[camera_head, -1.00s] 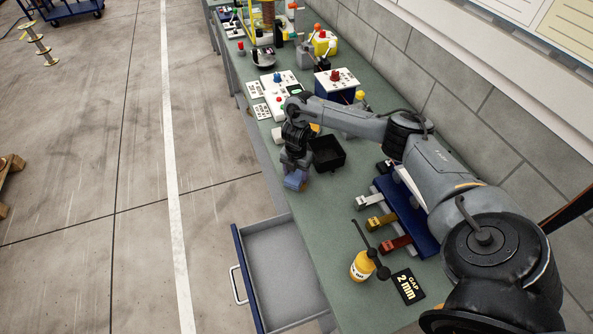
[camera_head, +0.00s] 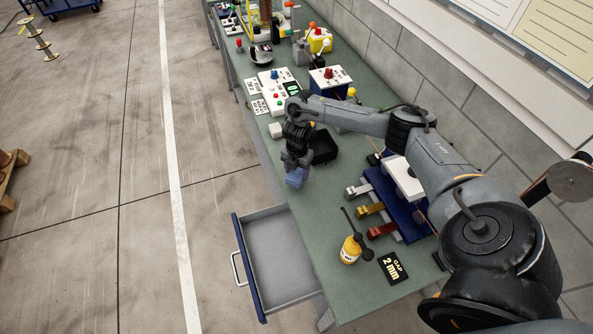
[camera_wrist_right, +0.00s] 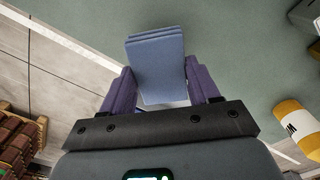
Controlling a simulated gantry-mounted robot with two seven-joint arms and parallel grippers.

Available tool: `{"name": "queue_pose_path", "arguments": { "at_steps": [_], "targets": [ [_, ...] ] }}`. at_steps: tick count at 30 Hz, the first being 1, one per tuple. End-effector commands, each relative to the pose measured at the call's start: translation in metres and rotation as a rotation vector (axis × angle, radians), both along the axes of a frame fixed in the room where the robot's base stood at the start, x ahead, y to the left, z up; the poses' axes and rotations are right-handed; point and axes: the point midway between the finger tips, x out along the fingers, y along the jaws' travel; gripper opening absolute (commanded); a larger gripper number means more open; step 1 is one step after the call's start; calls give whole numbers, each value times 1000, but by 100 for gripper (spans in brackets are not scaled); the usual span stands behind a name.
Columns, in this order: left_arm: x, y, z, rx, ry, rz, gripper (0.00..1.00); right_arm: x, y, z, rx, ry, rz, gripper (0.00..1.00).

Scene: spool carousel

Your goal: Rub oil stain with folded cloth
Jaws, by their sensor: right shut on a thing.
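A blue folded cloth (camera_head: 296,177) is held in my right gripper (camera_head: 297,168) at the near-left edge of the green bench. In the right wrist view the folded cloth (camera_wrist_right: 157,62) stands out between the two purple fingers of my right gripper (camera_wrist_right: 160,90), with its layered end away from the palm. The gripper is shut on it. I cannot tell whether the cloth touches the bench top. No oil stain can be made out; the gripper and cloth may cover it. My left gripper is not in view.
An open grey drawer (camera_head: 280,258) sticks out below the bench. A yellow bottle (camera_head: 350,250), a "GAP 2 mm" card (camera_head: 393,268) and a blue fixture with coloured levers (camera_head: 412,217) stand nearer. A black tray (camera_head: 323,147) lies just behind the gripper. Control boxes (camera_head: 277,88) stand farther back.

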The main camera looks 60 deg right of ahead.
Motion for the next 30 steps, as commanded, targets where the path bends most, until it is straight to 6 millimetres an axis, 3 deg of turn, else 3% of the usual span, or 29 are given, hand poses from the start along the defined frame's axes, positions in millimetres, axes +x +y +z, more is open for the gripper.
{"name": "queue_pose_path", "arguments": {
  "at_steps": [1,12,30],
  "targets": [
    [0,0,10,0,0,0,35,-1,0,10,0,0,-1,27],
    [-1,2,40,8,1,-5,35,-3,-2,40,0,0,-5,27],
    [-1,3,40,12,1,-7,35,-3,-2,41,0,0,-59,27]
  ]
}}
